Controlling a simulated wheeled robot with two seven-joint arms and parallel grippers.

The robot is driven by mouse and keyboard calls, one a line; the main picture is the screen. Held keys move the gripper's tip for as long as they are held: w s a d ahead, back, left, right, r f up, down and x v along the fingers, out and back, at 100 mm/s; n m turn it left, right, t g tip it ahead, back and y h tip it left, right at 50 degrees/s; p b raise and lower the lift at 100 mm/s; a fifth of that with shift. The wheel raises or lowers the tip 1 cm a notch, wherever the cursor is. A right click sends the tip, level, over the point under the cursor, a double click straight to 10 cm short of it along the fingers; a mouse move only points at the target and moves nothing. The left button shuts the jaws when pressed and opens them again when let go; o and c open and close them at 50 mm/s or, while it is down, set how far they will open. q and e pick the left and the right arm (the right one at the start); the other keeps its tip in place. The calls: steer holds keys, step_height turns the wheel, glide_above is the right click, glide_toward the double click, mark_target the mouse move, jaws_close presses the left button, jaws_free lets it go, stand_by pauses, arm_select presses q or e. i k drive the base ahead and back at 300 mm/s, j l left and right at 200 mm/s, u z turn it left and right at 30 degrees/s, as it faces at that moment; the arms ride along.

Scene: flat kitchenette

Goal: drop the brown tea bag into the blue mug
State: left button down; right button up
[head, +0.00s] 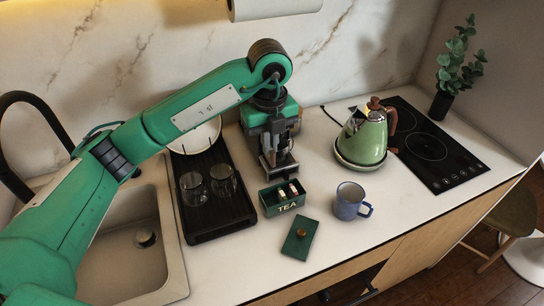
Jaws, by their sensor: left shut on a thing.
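My left gripper (277,168) points down just behind and above the green tea box (285,209). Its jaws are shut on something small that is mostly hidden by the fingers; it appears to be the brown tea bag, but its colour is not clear. The open tea box, marked TEA, holds small bags with pale and red tags. The blue mug (349,205) stands upright on the counter to the right of the box, its handle to the right. The gripper is apart from the mug, to its upper left. My right gripper is not in view.
The green box lid (299,240) lies in front of the box. A dark drying tray (218,222) with two glasses and a plate is at left, beside the sink (125,270). A green kettle (364,140) stands behind the mug, near the black hob (437,158).

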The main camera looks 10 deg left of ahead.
mark_target(343, 212)
steer(key=i+l+u, duration=0.1)
steer(key=l+u, duration=0.2)
steer(key=l, duration=0.75)
steer(key=l+u, duration=0.3)
steer(key=l, duration=0.8)
steer(key=k, duration=0.05)
